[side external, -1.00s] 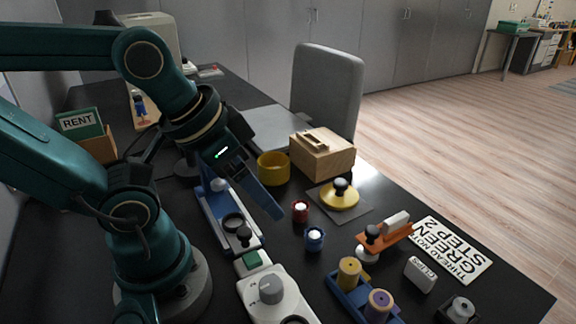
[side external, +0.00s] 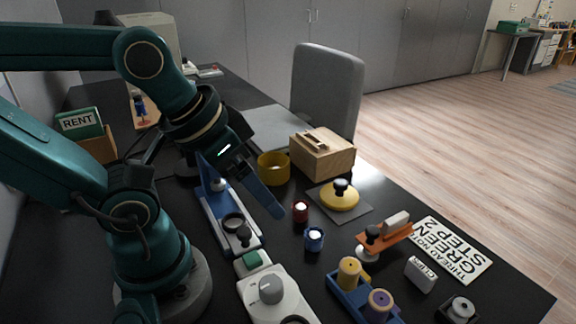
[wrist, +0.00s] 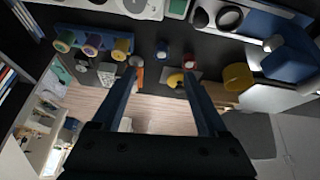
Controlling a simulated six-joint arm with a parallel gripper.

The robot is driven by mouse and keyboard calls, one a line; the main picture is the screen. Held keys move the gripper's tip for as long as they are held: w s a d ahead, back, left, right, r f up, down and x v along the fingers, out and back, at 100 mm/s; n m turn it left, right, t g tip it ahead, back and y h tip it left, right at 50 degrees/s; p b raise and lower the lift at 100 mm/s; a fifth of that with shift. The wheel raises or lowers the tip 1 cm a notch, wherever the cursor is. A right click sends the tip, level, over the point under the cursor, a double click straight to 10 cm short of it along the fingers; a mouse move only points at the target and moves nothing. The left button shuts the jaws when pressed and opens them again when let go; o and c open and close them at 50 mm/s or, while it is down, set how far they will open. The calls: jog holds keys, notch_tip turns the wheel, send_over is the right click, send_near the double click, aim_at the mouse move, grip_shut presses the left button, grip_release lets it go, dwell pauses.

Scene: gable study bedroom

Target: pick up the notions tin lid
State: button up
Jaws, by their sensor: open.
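The notions tin lid appears to be the yellow disc with a black knob (side external: 341,198), lying flat on a grey square mat (side external: 358,213). It also shows in the wrist view (wrist: 175,79), between the finger lines and nearer the right finger. The open yellow tin (side external: 273,170) stands apart, left of the lid in the side view; in the wrist view the tin (wrist: 237,78) is right of the fingers. My gripper (side external: 276,212) is open and empty, above the desk and left of the lid. Its fingers (wrist: 160,73) spread wide in the wrist view. Nothing touches the lid.
A wooden box (side external: 322,160) stands just behind the lid. An orange-armed stand (side external: 385,236) and a blue spool rack (side external: 348,300) are nearer the camera. A blue-based device (side external: 222,212) lies below my wrist.

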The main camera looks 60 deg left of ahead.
jog(key=w+r+n, duration=0.6)
jog(key=w+n, duration=0.1)
jog(key=n, duration=0.5)
jog(key=n+g, duration=0.3)
jog(key=n, duration=1.3)
send_over(341, 182)
jog(key=d, duration=0.2)
jog(key=s+x, duration=0.2)
jog(key=x, duration=0.6)
jog(key=shift+g+h, duration=0.4)
jog(key=shift+g, duration=0.3)
jog(key=f, duration=0.3)
jog(key=a+f, duration=0.1)
jog(key=f, duration=0.3)
jog(key=a+f, duration=0.1)
jog(key=f, duration=0.2)
jog(key=shift+f, duration=0.4)
jog(key=shift+w+f, duration=0.1)
jog(key=shift+f, duration=0.4)
